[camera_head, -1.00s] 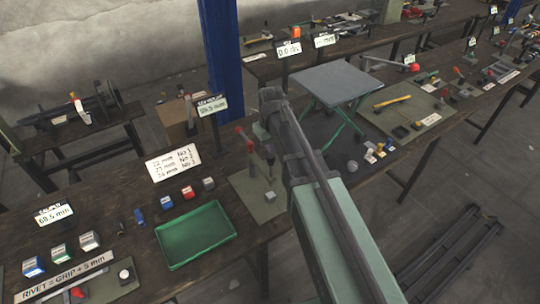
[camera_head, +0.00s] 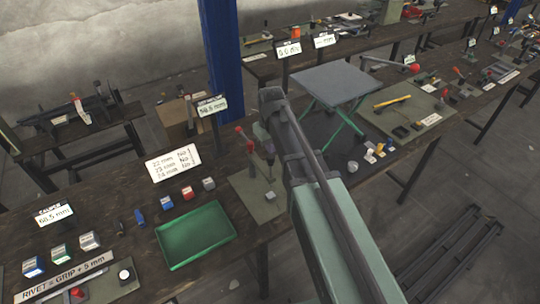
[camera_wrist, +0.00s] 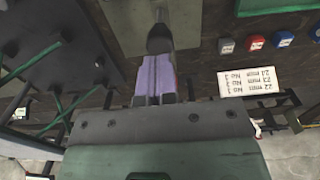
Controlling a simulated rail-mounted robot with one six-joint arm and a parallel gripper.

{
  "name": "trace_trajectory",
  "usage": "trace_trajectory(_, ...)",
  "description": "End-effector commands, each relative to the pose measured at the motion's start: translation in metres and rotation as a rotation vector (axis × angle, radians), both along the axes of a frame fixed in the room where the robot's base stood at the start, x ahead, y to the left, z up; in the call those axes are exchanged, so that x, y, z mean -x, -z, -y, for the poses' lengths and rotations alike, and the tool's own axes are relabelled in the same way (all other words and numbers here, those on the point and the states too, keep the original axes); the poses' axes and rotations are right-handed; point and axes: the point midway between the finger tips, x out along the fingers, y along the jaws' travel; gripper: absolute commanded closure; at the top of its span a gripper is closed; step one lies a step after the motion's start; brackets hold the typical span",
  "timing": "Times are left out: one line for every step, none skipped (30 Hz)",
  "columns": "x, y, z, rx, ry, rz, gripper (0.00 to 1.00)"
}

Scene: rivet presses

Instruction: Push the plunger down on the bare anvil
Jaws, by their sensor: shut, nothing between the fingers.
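A small press with a red-knobbed lever (camera_head: 250,146) stands on a grey-green mat (camera_head: 246,186) in the head view, partly behind my arm. A dark upright cylinder, seemingly its plunger (camera_head: 269,154), shows beside the lever. In the wrist view a dark rounded cylinder, likely the plunger (camera_wrist: 159,38), is just beyond my fingertips. My gripper (camera_wrist: 157,62) is shut and empty, its pale purple fingers together and close to that cylinder. I cannot tell whether they touch. The anvil under the plunger is not clearly visible. A small grey block (camera_head: 270,196) sits on the mat's front part.
A green tray (camera_head: 172,254) lies left of the mat, with several small coloured blocks (camera_head: 187,192) behind it. A white card (camera_head: 172,163) and a display post (camera_head: 212,106) stand nearby. A grey lift table (camera_head: 335,84) is right of the press, close to my arm.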

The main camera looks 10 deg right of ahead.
Motion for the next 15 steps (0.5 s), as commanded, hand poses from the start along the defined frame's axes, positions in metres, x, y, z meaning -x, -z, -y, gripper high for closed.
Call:
trace_trajectory(0.0000,0.0000,0.0000,0.000,0.000,0.000,1.00)
trace_trajectory(0.0000,0.0000,0.0000,0.000,0.000,0.000,1.00)
trace_trajectory(0.0000,0.0000,0.0000,0.000,0.000,0.000,1.00)
trace_trajectory(0.0000,0.0000,0.0000,0.000,0.000,0.000,1.00)
trace_trajectory(0.0000,0.0000,0.0000,0.000,0.000,0.000,1.00)
trace_trajectory(0.0000,0.0000,0.0000,0.000,0.000,0.000,1.00)
trace_trajectory(0.0000,0.0000,0.0000,0.000,0.000,0.000,1.00)
trace_trajectory(0.0000,0.0000,0.0000,0.000,0.000,0.000,1.00)
trace_trajectory(0.0000,0.0003,0.0000,0.000,0.000,0.000,1.00)
trace_trajectory(0.0000,0.0006,0.0000,0.000,0.000,0.000,1.00)
trace_trajectory(0.0000,0.0012,0.0000,0.000,0.000,0.000,1.00)
trace_trajectory(0.0000,0.0022,0.0000,0.000,0.000,0.000,1.00)
trace_trajectory(0.0000,0.0032,0.0000,0.000,0.000,0.000,1.00)
trace_trajectory(0.0000,0.0042,0.0000,0.000,0.000,0.000,1.00)
trace_trajectory(0.0000,0.0056,0.0000,0.000,0.000,0.000,1.00)
